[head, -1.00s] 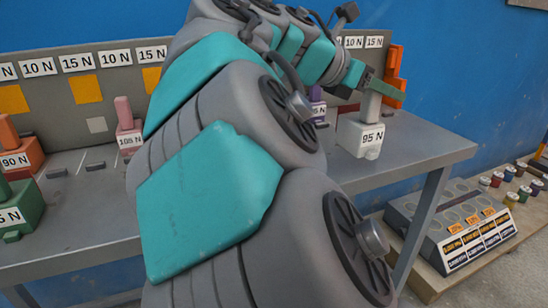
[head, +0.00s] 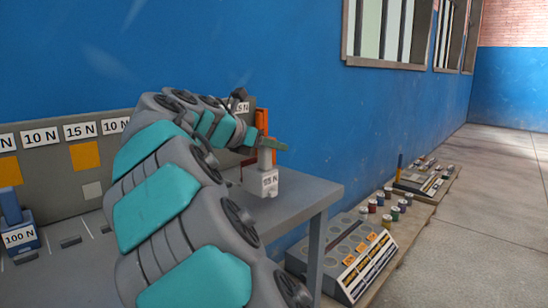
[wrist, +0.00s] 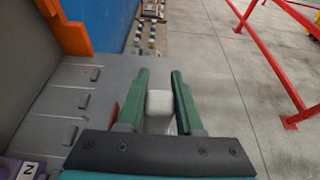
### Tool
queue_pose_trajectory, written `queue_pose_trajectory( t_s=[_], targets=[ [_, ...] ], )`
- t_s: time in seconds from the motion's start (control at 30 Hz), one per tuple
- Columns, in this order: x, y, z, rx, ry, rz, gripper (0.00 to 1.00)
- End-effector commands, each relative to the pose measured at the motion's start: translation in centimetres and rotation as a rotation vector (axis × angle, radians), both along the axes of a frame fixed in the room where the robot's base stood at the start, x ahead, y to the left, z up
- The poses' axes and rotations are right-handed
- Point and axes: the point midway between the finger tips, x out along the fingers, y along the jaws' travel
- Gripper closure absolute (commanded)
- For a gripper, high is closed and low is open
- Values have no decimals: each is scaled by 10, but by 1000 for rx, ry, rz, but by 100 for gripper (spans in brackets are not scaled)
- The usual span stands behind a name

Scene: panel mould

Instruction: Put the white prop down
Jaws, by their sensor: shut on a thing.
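The white prop (head: 262,183) is a block with a "95 N" label and a grey-white post on top. My gripper (head: 268,145) is shut on the post, with its green fingers on either side. In the wrist view the pale post top (wrist: 160,102) shows between the two fingers (wrist: 160,78). The prop is upright at the right end of the grey table (head: 310,196). I cannot tell whether its base touches the tabletop or hangs just above it.
An orange upright piece (head: 262,120) stands behind the prop by the back panel (head: 60,165). A blue "100 N" prop (head: 18,228) is at far left. A sloped rack (head: 340,262) is on a low board right of the table. Red rails (wrist: 270,60) cross the floor.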

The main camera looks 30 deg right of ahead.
Motion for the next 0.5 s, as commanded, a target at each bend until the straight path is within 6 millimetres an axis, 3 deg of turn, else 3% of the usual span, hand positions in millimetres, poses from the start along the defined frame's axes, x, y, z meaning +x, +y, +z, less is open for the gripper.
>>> queue_pose_trajectory(
  t_s=[0.2,0.5],
  targets=[
    [8,-9,-1,-1,-1,0,100],
    [7,-8,-35,-1,1,-1,100]
  ],
)
